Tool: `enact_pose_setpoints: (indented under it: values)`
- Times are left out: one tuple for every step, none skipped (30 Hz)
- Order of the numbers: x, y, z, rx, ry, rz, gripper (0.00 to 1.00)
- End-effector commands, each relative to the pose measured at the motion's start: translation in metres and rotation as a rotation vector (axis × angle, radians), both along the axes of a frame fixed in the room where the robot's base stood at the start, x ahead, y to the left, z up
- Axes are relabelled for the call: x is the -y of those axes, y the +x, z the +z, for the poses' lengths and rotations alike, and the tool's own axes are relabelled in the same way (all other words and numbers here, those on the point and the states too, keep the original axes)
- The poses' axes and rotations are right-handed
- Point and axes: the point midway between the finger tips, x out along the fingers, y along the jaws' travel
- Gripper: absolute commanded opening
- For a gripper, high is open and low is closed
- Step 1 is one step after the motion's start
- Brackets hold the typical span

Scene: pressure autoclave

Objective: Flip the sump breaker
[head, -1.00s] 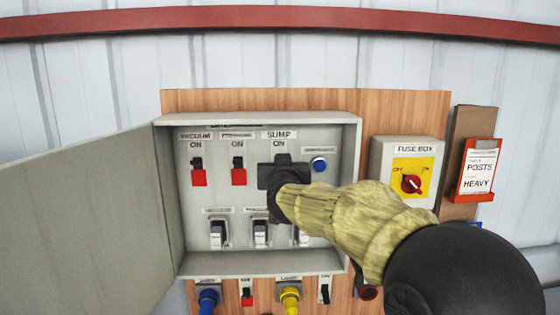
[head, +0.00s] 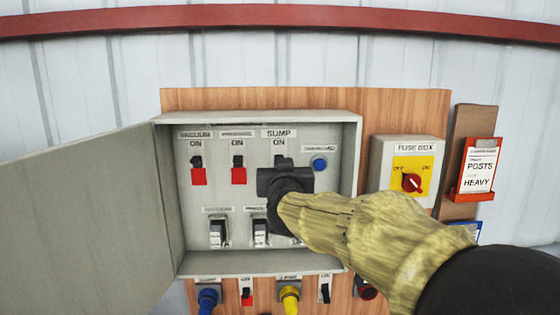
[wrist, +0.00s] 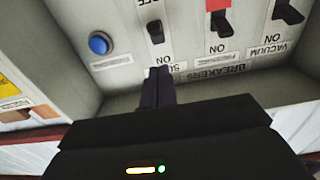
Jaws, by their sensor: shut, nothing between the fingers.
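The sump breaker (wrist: 155,31) is a small black toggle below its ON mark on the grey panel. In the wrist view, which looks upside down, no red shows on it. In the head view its dark top (head: 279,160) just shows under the SUMP label, and my gripper hides the rest. My gripper (head: 285,182) is in front of the panel at this breaker. In the wrist view its fingers (wrist: 158,80) are shut and empty, overlapping part of the SUMP label beside the toggle. I cannot tell whether they touch the panel.
Two breakers with red parts, vacuum (head: 198,170) and a middle one (head: 238,170), are to the left. A blue button (head: 319,164) is to the right. Lower switches (head: 217,233) sit below. The open box door (head: 90,215) stands left; the fuse box (head: 405,165) is right.

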Motion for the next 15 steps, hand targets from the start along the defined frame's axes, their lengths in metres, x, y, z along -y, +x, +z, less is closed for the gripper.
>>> enact_pose_setpoints:
  values:
    - [0.0, -0.003, 0.001, 0.001, 0.0, 0.0, 0.0]
    - [0.0, -0.005, 0.0, 0.001, 0.0, 0.0, 0.0]
    - [0.0, -0.008, 0.0, 0.0, 0.0, 0.0, 0.0]
    - [0.0, -0.01, 0.0, 0.0, 0.0, 0.0, 0.0]
    - [0.0, -0.012, 0.0, 0.001, 0.0, 0.0, 0.0]
    - [0.0, -0.014, 0.001, 0.001, 0.0, -0.001, 0.0]
    - [0.0, -0.015, 0.0, 0.001, 0.0, -0.001, 0.0]
    - [0.0, -0.016, 0.0, 0.001, 0.0, -0.001, 0.0]
    - [0.0, -0.017, 0.0, 0.0, 0.0, -0.001, 0.0]
    - [0.0, -0.017, 0.0, 0.0, 0.0, -0.001, 0.0]
    - [0.0, -0.017, 0.0, 0.0, 0.0, -0.001, 0.0]
    - [0.0, -0.017, 0.0, 0.0, 0.0, -0.001, 0.0]
    - [0.0, -0.017, 0.0, 0.0, 0.0, -0.001, 0.0]
    - [0.0, -0.017, 0.0, 0.0, 0.0, -0.001, 0.0]
    - [0.0, -0.017, 0.0, 0.0, 0.0, -0.001, 0.0]
